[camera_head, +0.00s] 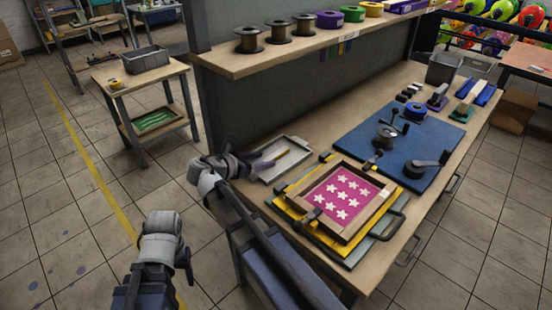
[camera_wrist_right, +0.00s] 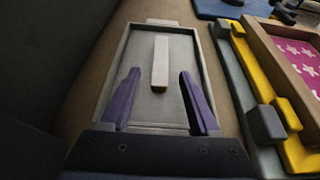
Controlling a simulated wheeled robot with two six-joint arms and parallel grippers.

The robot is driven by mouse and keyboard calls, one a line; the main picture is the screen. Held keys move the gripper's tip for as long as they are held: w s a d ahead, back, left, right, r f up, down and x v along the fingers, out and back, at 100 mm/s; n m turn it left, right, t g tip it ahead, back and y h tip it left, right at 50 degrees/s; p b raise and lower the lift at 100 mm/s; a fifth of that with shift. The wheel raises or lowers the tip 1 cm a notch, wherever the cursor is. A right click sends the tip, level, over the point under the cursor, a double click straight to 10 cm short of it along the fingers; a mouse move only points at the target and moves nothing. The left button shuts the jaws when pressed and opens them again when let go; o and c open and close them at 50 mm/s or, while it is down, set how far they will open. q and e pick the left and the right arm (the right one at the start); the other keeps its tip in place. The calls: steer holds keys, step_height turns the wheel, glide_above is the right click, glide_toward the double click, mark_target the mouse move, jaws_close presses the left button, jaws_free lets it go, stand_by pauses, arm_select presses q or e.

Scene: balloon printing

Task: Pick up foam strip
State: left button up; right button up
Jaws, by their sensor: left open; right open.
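The foam strip is a pale, narrow bar (camera_wrist_right: 160,62) lying lengthwise in a shallow grey metal tray (camera_wrist_right: 112,82). In the head view the strip (camera_head: 282,155) shows beyond my right gripper's fingers, in the tray (camera_head: 301,150) at the bench's left end. My right gripper (camera_wrist_right: 159,73) is open, with purple fingers; it also shows in the head view (camera_head: 264,163). Its fingers show on either side of the strip's near end, with gaps on both sides. The height between fingers and strip is hard to tell. My left arm stands low at left; its fingers are not visible.
A wood-framed screen with white stars on pink (camera_head: 345,199) sits on a yellow base right of the tray. A blue mat (camera_head: 400,142) with tools lies behind it. A shelf (camera_head: 300,47) with spools overhangs the bench. A grey wall panel stands close behind the tray.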

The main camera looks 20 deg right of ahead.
mark_target(276, 157)
steer(key=x, duration=0.2)
steer(key=shift+w+d+f+b, duration=0.1)
steer(key=shift+d+f+b, duration=0.05)
steer(key=shift+d+b, duration=0.25)
jaws_close()
